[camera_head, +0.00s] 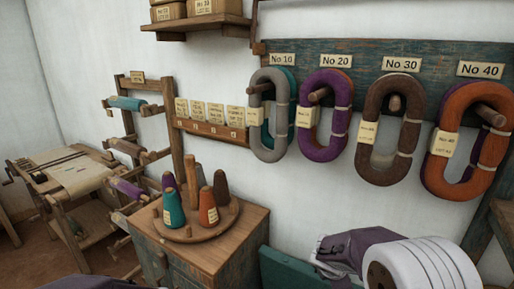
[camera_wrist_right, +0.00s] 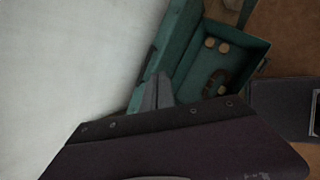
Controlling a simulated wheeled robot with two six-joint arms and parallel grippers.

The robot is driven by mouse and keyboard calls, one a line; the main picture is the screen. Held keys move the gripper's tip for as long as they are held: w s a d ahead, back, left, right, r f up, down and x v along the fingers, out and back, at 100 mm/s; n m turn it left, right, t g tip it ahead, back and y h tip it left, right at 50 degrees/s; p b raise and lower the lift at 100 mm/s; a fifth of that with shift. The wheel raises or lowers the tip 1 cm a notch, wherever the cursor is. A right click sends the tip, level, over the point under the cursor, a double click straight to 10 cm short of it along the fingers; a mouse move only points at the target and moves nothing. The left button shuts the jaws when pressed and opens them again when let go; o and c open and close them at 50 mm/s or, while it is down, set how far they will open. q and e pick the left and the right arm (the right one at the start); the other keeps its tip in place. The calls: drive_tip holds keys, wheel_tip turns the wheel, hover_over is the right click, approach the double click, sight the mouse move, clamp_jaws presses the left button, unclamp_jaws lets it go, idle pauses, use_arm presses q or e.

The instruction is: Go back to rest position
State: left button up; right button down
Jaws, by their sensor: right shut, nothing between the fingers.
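My right gripper (camera_wrist_right: 157,92) shows in the right wrist view. Its fingers are together with nothing between them, beside the white wall and in front of a green open box (camera_wrist_right: 235,45). The fingers cannot be made out there. Only a sliver of a dark purple part, likely of my left arm, shows at the bottom left edge; its gripper is out of view.
Yarn hanks hang from a labelled peg board (camera_head: 440,58) on the wall. Cones stand on a round wooden stand (camera_head: 213,225) atop a cabinet (camera_head: 222,255). A spool rack (camera_head: 130,120) and a small table (camera_head: 60,180) stand left. Brown floor shows beyond.

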drive_tip(key=s+a+f+m+g+y, duration=0.1)
drive_tip(key=s+a+f+m+y, duration=0.1)
drive_tip(key=s+m, duration=0.7)
drive_tip(key=s+a+f+m+g+y, duration=0.2)
drive_tip(key=s+a+m, duration=0.3)
drive_tip(key=s+m, duration=0.4)
drive_tip(key=shift+s+m+g+y, duration=0.2)
drive_tip(key=shift+m+g+y, duration=0.15)
drive_tip(key=shift+m, duration=0.25)
drive_tip(key=shift+d, duration=0.1)
